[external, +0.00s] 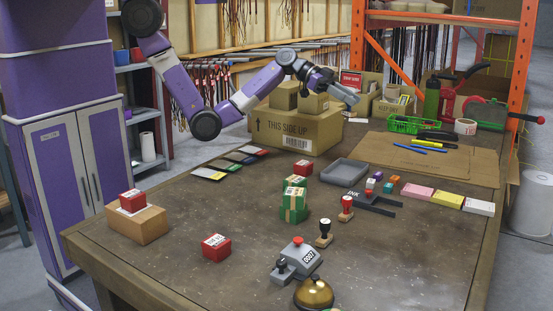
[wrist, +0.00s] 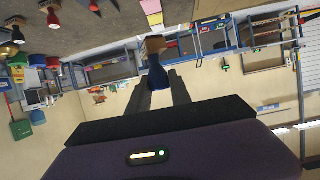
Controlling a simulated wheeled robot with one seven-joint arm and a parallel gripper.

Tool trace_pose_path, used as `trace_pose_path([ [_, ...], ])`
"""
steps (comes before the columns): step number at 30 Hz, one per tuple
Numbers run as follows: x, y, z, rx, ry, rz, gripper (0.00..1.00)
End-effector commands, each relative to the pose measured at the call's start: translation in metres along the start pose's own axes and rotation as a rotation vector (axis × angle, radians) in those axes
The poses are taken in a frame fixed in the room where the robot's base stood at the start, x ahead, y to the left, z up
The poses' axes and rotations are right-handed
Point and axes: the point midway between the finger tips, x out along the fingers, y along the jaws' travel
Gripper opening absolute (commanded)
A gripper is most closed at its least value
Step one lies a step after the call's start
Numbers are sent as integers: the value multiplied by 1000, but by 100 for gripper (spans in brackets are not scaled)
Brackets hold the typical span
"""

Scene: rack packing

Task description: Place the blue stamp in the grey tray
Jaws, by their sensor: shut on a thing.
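My gripper (external: 345,93) is raised over the far side of the table, in front of the cardboard boxes. In the wrist view its two dark fingers are closed on the blue stamp (wrist: 157,75), which has a blue handle and a brown block-like end. I cannot make out the stamp in the external view. The grey tray (external: 346,172) lies flat on the table right of the green boxes and looks empty. My gripper is well above and behind it, apart from it.
A black stamp (external: 324,233) and a red stamp (external: 346,209) stand in front of the tray, with an ink pad (external: 367,199) beside it. Green boxes (external: 293,206) are stacked to its left. A large carton (external: 297,130) stands behind.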

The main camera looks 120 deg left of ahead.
Motion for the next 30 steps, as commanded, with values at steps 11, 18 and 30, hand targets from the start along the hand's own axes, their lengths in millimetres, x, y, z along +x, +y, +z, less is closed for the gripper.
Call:
trace_pose_path([
  [11, 30, -2, 71, -12, -7, -11, 0],
  [18, 51, -1, 122, -10, -5, -11, 0],
  [30, 68, -1, 163, -9, -5, -11, 0],
])
